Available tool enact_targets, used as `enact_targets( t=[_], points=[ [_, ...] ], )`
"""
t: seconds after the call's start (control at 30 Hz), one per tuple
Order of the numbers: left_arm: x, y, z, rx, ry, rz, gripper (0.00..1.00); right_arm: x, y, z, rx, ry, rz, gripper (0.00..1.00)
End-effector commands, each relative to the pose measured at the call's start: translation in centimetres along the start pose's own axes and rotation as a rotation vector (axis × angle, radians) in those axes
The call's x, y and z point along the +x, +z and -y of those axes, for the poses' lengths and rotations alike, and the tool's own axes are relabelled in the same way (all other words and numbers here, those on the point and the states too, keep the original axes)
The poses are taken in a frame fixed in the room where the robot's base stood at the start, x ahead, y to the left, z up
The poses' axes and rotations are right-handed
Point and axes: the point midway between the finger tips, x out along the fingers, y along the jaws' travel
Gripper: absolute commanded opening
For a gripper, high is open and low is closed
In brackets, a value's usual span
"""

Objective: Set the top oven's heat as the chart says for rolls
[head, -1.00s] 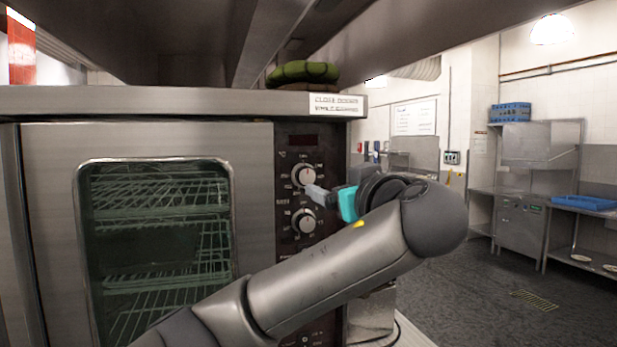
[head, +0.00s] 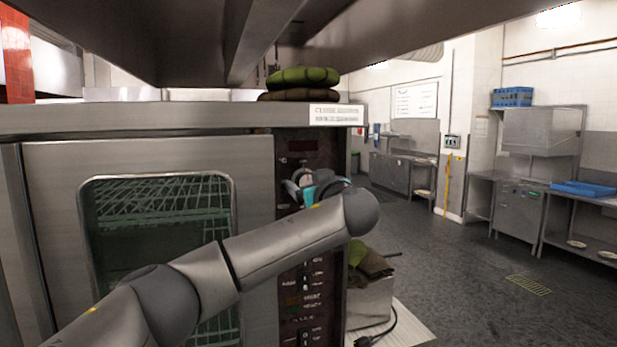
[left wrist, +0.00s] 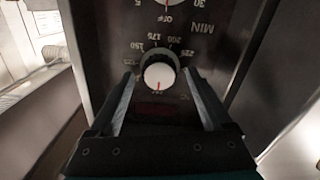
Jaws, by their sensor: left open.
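The top oven (head: 250,150) stands at the left with its glass door shut and a dark control panel (head: 297,146) at its right side. In the left wrist view, turned upside down, the heat knob (left wrist: 159,72) has a pale face with a red mark, and numbers such as 150, 175 and 200 round it. My left gripper (head: 298,186) is open at this knob, one finger on each side; contact is not clear. The timer knob (left wrist: 167,3), marked MIN, is partly cut off beyond it. My right gripper is not in view.
A white wall sheet (head: 415,100) is too small to read. A metal shelf hangs low over the oven. Green and brown cloth-like pads (head: 304,77) lie on the oven top. The floor (head: 450,280) at the right is clear.

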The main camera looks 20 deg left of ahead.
Motion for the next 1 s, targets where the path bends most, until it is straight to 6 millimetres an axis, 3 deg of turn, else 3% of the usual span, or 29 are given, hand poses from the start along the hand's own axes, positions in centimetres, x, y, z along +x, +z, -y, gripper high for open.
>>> enact_targets(
  t=[0.37, 1.0],
  points=[
    [0.34, 0.05, -0.03, -0.001, 0.002, 0.001, 0.83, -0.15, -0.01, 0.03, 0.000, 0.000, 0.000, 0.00],
    [0.32, 0.06, -0.02, 0.000, 0.001, 0.001, 0.11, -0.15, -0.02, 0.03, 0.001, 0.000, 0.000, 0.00]
  ],
)
